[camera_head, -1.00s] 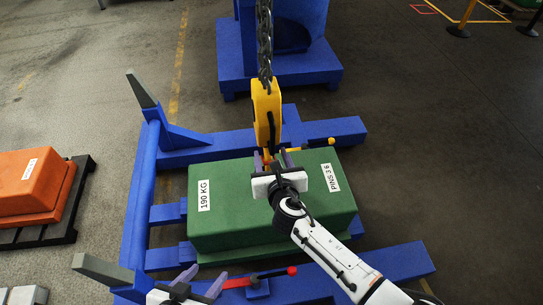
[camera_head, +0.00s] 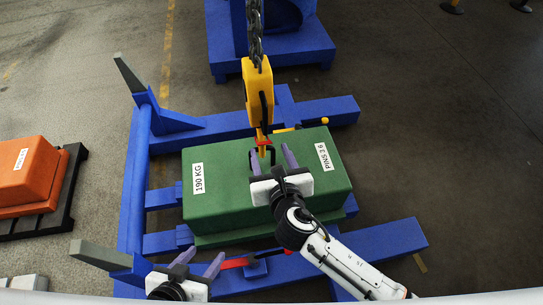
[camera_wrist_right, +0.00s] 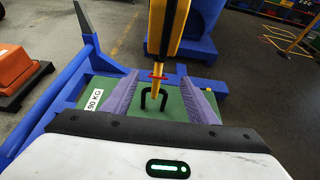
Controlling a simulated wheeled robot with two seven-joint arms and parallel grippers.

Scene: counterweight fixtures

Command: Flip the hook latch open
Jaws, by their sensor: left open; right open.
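The yellow hook block (camera_head: 259,91) hangs on a chain over the green 190 KG weight (camera_head: 233,214). Its hook (camera_head: 261,137) reaches down to the black lifting loop on the weight's top; whether it passes through the loop I cannot tell. A small red latch (camera_head: 264,143) crosses the hook; it also shows in the right wrist view (camera_wrist_right: 158,77). The black loop (camera_wrist_right: 154,97) stands in front of my right gripper. My right gripper (camera_head: 275,153) is open above the weight, close to the hook, with nothing between its fingers. My left gripper (camera_head: 203,258) is open and empty at the lower left, near the red lever.
The weight rests on a blue frame (camera_head: 135,190) with upright posts. A red lever (camera_head: 238,262) lies on its near beam and a yellow lever (camera_head: 300,127) on the far beam. An orange weight (camera_head: 25,172) sits on a dark pallet at left.

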